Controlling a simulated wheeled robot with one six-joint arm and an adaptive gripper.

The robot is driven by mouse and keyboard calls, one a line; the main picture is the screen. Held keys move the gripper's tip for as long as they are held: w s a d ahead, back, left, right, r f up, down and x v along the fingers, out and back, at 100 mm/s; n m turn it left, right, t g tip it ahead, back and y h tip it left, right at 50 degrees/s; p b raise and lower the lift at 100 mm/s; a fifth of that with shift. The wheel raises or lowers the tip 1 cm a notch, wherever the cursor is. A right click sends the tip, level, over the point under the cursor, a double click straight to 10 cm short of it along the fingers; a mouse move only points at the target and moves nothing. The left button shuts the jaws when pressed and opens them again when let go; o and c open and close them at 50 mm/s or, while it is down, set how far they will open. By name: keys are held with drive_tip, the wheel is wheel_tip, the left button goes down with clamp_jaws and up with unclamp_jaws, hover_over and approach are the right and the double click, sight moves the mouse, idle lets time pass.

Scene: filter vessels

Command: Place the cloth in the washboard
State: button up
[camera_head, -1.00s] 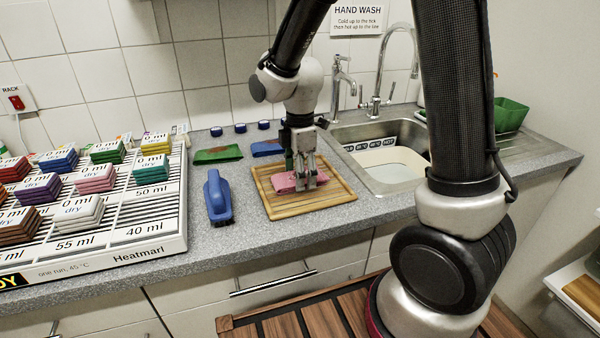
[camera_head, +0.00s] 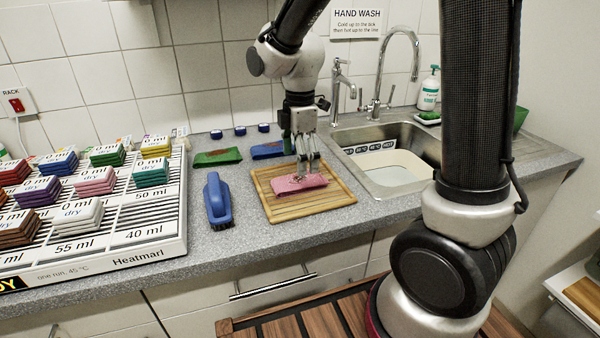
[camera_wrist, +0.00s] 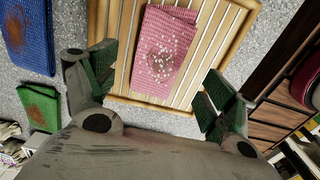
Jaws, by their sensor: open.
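A folded pink cloth (camera_head: 300,183) lies flat on the wooden slatted washboard (camera_head: 332,201) on the counter. In the wrist view the pink cloth (camera_wrist: 163,52) carries a brown stain with white specks and lies within the washboard's rim (camera_wrist: 240,22). My gripper (camera_head: 307,164) is just above the cloth, pointing down. In the wrist view my gripper (camera_wrist: 158,90) has its green-padded fingers spread wide, with nothing between them in its grasp.
A blue brush (camera_head: 217,198) stands left of the washboard. Stained green (camera_head: 217,156) and blue (camera_head: 267,150) cloths lie behind it. The sink (camera_head: 395,170) is at right, with taps. A rack (camera_head: 150,215) of folded cloths fills the left.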

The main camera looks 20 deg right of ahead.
wheel_tip(320, 180, up, 7)
drive_tip(key=s+d+r+m+t, duration=0.2)
drive_tip(key=s+d+r+m, duration=0.3)
drive_tip(key=s+d+m, duration=0.25)
drive_tip(key=s+d+m+t, duration=0.2)
drive_tip(key=s+d+m, duration=0.5)
drive_tip(key=s+m, duration=0.3)
drive_tip(key=shift+s+d+r+m, duration=0.2)
drive_tip(key=shift+s+r+m, duration=0.2)
drive_tip(key=shift+s, duration=0.35)
